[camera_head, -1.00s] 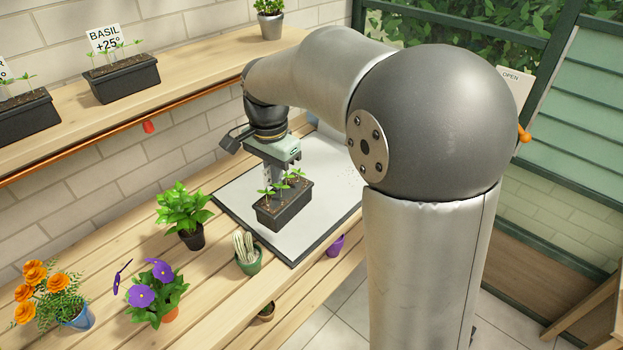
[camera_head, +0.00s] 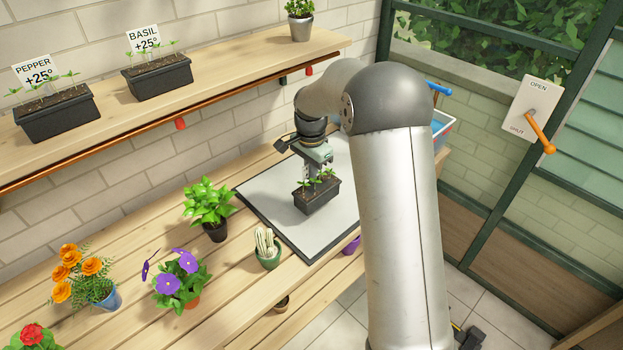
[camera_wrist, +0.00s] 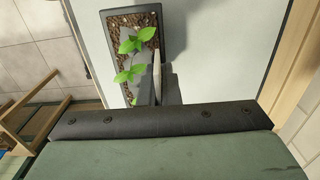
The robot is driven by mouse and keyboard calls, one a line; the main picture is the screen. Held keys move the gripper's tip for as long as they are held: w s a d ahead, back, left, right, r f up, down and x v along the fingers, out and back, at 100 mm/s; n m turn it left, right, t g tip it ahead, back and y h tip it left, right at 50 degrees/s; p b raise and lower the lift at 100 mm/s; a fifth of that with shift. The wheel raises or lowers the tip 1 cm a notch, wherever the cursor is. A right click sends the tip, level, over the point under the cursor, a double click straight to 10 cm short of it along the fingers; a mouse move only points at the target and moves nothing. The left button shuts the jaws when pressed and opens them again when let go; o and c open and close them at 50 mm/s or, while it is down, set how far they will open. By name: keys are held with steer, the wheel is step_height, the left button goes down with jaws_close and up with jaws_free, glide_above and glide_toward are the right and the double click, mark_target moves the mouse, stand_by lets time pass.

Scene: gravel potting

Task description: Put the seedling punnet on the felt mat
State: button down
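The seedling punnet is a black rectangular tray (camera_head: 318,197) with dark soil, small green seedlings and a pale label. It is at the middle of the grey felt mat (camera_head: 285,215), which has a dark border. I cannot tell whether its base touches the mat. My gripper (camera_head: 314,170) points down at the punnet's back side.
A green leafy plant (camera_head: 208,203), a cactus pot (camera_head: 268,250) and flower pots stand left of the mat. A shelf (camera_head: 215,80) above carries the PEPPER punnet (camera_head: 58,114) and BASIL punnet (camera_head: 158,78). A blue-and-white container (camera_head: 440,128) is behind my arm. The mat's left part is bare.

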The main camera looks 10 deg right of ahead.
steer(key=shift+w+d+f, duration=0.1)
steer(key=shift+w+f, duration=0.1)
steer(key=shift+f, duration=1.7)
steer(key=c, duration=1.6)
jaws_free()
steer(key=shift+c, duration=0.2)
step_height(320, 180, up, 12)
steer(key=shift+r+b, duration=0.15)
steer(key=shift+b, duration=0.2)
steer(key=s+f+n, duration=0.2)
steer(key=s+n, duration=1)
steer(key=s, duration=2.3)
steer(key=shift+d+f, duration=0.2)
steer(key=shift+d, duration=0.05)
steer(key=shift+w, duration=0.1)
